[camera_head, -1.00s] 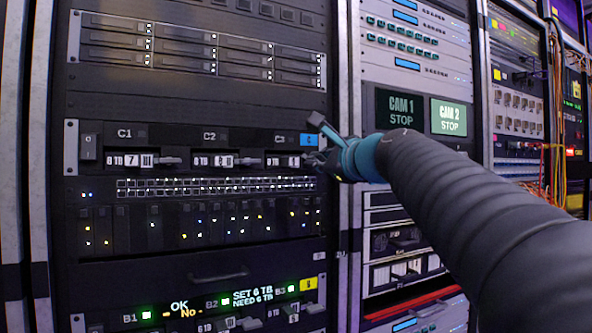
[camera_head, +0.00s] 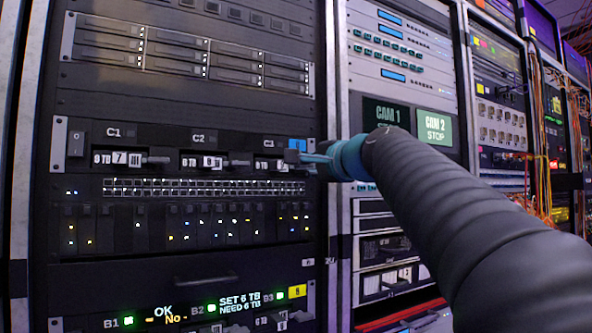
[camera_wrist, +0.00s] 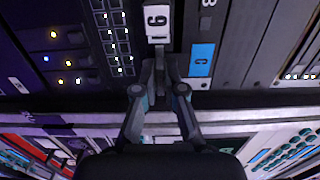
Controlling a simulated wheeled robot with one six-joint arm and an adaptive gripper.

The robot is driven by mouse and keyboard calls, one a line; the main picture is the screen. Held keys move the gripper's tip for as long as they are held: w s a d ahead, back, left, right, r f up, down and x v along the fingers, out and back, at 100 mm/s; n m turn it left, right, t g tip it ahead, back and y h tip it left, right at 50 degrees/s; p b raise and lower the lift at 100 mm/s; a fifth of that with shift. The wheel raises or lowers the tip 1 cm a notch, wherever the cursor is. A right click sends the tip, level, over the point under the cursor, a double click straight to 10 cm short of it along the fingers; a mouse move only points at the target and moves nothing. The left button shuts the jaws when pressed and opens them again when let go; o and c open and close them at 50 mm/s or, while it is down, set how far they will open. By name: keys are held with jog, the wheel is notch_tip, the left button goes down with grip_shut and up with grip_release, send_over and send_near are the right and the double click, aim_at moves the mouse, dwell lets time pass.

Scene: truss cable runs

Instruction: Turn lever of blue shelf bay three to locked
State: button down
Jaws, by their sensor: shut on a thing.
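The blue-tagged shelf (camera_head: 75,150) runs across the rack, with bays marked C1, C2 and C3 and a blue tag (camera_head: 297,145) at its right end. Bay three's label (camera_head: 264,165) shows left of my gripper (camera_head: 298,158). My gripper is shut at bay three's lever, which it mostly hides in the head view. In the wrist view my gripper (camera_wrist: 160,72) has its fingertips together around the lever (camera_wrist: 158,52), just below a white number card (camera_wrist: 158,22). The blue tag (camera_wrist: 201,58) is beside it. The lever's exact angle is hard to tell.
A row of ports (camera_head: 200,187) and lit modules lies below. A lower shelf with a yellow tag (camera_head: 297,291) shows a lit display. A rack post (camera_head: 332,200) stands close on the right.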

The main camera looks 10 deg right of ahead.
dwell(0.4)
jog(key=c, duration=1.3)
grip_release()
jog(key=shift+o, duration=0.2)
jog(key=shift+s, duration=0.1)
jog(key=v, duration=1.2)
jog(key=shift+n, duration=0.3)
